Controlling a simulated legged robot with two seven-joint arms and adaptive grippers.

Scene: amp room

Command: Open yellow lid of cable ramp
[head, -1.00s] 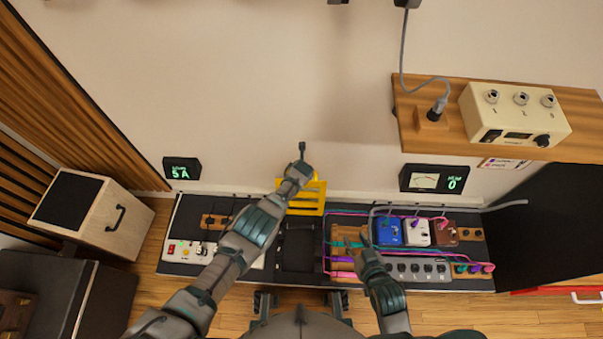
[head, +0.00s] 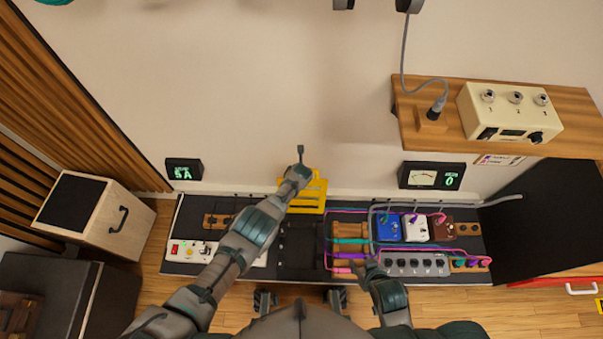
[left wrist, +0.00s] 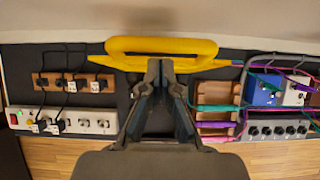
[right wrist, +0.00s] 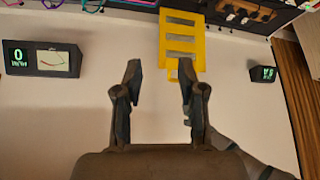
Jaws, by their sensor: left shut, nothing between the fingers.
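The yellow lid (head: 313,192) of the cable ramp stands raised along the back edge by the wall. The dark channel (head: 298,247) in front of it is uncovered. The lid spans the top of the left wrist view (left wrist: 190,47) and its slotted face shows in the right wrist view (right wrist: 183,22). My left gripper (head: 301,150) is at the lid, partly covering it in the head view. In the left wrist view its fingers (left wrist: 160,66) are together, overlapping the lid's near edge; I cannot tell if they touch. My right gripper (right wrist: 158,72) is open and empty, apart from the lid.
Wooden cable slots with coloured cables (head: 348,255) lie right of the channel, beside several pedals (head: 388,229) and a grey power strip (head: 416,265). A white power strip (head: 190,251) lies left. A wooden shelf (head: 408,127) juts from the wall above right.

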